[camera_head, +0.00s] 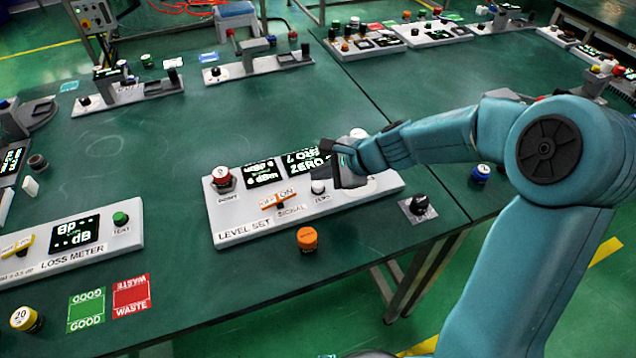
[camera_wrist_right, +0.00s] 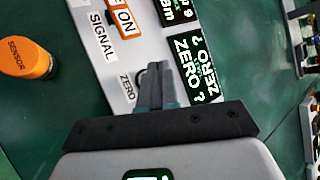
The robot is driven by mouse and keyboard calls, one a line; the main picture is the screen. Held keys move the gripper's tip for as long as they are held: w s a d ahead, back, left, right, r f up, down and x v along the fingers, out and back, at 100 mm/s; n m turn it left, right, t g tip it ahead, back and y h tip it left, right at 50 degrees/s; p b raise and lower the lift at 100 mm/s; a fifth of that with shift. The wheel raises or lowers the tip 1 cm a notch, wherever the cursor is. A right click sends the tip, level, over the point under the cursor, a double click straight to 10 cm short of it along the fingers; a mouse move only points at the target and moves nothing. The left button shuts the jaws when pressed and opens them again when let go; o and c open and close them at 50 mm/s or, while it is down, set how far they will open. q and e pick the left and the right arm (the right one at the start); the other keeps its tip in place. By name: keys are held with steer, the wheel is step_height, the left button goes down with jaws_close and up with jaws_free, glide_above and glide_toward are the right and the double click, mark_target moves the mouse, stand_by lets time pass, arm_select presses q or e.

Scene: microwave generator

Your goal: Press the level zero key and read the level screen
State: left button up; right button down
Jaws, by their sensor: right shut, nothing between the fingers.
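The white level set panel (camera_head: 240,228) lies in the middle of the green bench. Its zero key (camera_head: 318,187) is a small round white button above the label ZERO; in the wrist view the fingers mostly hide it. The level screen (camera_head: 262,173) glows with dBm text. A second screen (camera_head: 300,160) beside it reads ZERO with a question mark, and also shows in the wrist view (camera_wrist_right: 195,62). My right gripper (camera_head: 330,165) is shut and empty, over the panel close to the key; its fingertips (camera_wrist_right: 153,68) point at the key's spot. Contact cannot be told. My left gripper is not in view.
The panel also has a red knob (camera_head: 222,178) and an orange signal switch (camera_head: 278,199). An orange sensor cap (camera_head: 307,239) stands in front, a black knob (camera_head: 418,204) to the right. The loss meter panel (camera_head: 100,255) is at left.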

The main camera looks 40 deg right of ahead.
mark_target(322, 186)
steer(key=shift+f, duration=0.15)
stand_by(0.7)
steer(key=shift+f+b, duration=0.3)
steer(key=shift+b, duration=0.2)
steer(key=shift+f+b, duration=0.55)
stand_by(0.4)
stand_by(0.4)
steer(key=shift+r+p, duration=0.9)
steer(key=shift+r, duration=0.1)
step_height(322, 186, up, 5)
steer(key=p, duration=0.4)
steer(key=shift+p, duration=0.4)
